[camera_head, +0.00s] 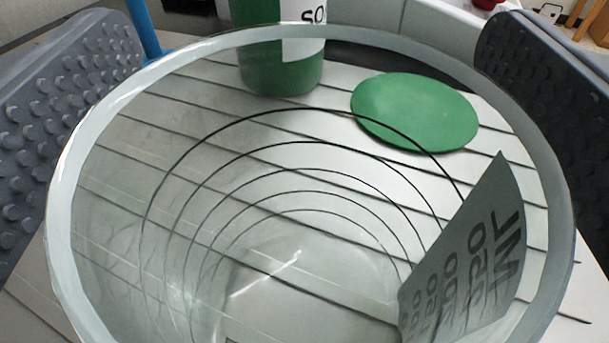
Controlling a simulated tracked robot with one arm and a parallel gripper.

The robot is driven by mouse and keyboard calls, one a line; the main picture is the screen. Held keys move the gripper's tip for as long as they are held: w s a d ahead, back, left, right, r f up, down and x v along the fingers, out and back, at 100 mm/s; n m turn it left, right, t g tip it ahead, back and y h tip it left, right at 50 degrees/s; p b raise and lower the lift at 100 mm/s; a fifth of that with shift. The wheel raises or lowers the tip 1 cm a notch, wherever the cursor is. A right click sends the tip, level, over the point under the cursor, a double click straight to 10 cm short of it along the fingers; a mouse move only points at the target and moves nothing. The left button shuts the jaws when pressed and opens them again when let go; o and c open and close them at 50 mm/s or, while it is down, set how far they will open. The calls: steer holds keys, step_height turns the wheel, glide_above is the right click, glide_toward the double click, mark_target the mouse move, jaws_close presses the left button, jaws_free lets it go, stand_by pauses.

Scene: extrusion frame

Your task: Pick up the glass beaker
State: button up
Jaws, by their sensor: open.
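The glass beaker (100,250) fills most of the view, very close to the camera. It is clear, with a thick rim, dark graduation rings and a grey label with volume marks on its right side. I look down into it from above, and it appears empty. My gripper (308,130) is open, with one grey studded finger at the left edge and the other at the right edge. The beaker's rim lies between the two fingers. I cannot tell whether either finger touches the glass. The beaker's lower part is cut off by the bottom of the frame.
A green bottle (275,70) with a white label stands behind the beaker. A flat green disc (415,110) lies on the pale slatted surface (335,80) beside it. A blue post (145,30) rises at the upper left. A small red object (487,4) is at the top right.

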steer(key=c, duration=1.4)
steer(key=shift+r, duration=0.1)
